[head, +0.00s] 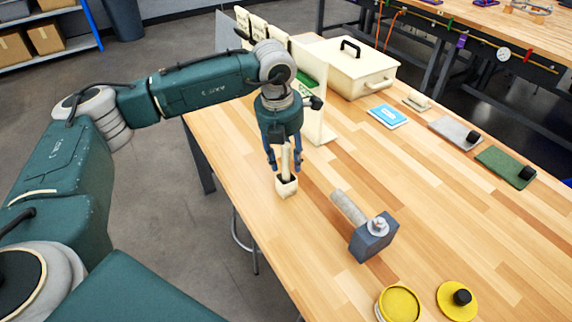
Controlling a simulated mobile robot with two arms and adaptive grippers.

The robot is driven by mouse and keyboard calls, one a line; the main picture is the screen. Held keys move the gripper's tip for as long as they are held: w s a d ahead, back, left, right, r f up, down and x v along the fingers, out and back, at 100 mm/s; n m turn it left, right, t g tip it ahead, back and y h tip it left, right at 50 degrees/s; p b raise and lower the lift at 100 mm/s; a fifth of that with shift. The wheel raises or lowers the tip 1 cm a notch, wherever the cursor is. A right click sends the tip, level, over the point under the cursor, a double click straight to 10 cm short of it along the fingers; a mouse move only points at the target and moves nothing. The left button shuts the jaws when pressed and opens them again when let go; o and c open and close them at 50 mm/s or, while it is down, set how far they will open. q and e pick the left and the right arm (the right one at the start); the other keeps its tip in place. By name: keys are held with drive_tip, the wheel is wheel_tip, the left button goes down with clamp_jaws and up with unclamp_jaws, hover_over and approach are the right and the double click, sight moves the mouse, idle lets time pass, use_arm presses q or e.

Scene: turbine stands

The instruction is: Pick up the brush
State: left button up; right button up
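A pale, slim handle (285,159), which looks like the brush, stands upright in a small cream cup (287,189) with a dark inside. The cup is on the wooden table near its left edge. My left gripper (284,166) points down from above, with its blue fingers on either side of the handle. Gaps show between the fingers and the handle, so it looks open. The brush's lower end is hidden in the cup and its top is hidden by the gripper. My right gripper is not in view.
A hammer-like tool (372,238) lies right of the cup. A yellow dish (398,304) and yellow lid (458,300) are at the front. A cream panel (312,95) stands close behind my gripper, near a cream case (350,70). The table's middle (400,170) is clear.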

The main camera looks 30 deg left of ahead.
use_arm(q)
clamp_jaws()
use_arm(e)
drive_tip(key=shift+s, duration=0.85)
use_arm(q)
drive_tip(key=shift+r, duration=0.1)
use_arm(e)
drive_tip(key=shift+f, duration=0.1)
